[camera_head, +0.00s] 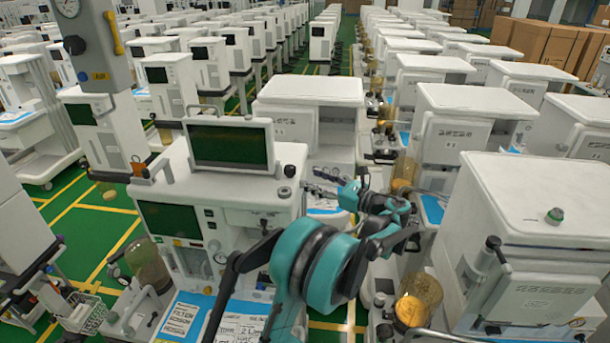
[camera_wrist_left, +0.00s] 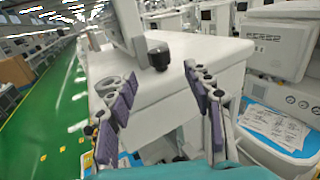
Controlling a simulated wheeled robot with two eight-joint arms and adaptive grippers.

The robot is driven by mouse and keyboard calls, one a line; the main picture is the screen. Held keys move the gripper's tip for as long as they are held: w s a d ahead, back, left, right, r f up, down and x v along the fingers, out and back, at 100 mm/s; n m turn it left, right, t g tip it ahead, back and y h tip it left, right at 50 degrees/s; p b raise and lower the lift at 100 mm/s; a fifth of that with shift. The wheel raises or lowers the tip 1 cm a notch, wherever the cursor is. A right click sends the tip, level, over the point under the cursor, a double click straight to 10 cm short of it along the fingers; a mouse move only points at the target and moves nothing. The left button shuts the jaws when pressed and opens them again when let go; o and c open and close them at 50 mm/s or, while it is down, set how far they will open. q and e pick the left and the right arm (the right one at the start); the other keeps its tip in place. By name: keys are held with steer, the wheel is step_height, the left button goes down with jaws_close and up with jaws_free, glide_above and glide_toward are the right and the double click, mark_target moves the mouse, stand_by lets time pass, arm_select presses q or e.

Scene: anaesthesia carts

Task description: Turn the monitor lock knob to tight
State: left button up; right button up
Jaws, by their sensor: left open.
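The monitor (camera_head: 230,144) is a white-framed dark screen on top of a white anaesthesia cart (camera_head: 187,180). A small black knob (camera_head: 289,171) sits at the right of the monitor's base; I take it as the lock knob. In the left wrist view the black knob (camera_wrist_left: 158,56) stands beside the monitor (camera_wrist_left: 128,25). My left gripper (camera_head: 318,182) is to the right of the knob, apart from it. In the left wrist view the gripper (camera_wrist_left: 160,76) is open and empty, its purple-padded fingers apart, with the knob beyond their tips. The knob's turn position is unreadable.
Another white cart (camera_head: 541,196) stands close on the right, with an amber canister (camera_head: 420,290) beside it. Another cart (camera_head: 310,92) is behind the monitor. A blue-edged sheet (camera_head: 190,320) lies at the front. Green floor aisles run left.

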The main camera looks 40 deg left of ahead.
mark_target(294, 172)
arm_select(q)
steer(key=a+p, duration=0.1)
steer(key=a, duration=0.6)
steer(key=shift+s, duration=0.1)
steer(key=shift+d, duration=0.1)
steer(key=c, duration=1.2)
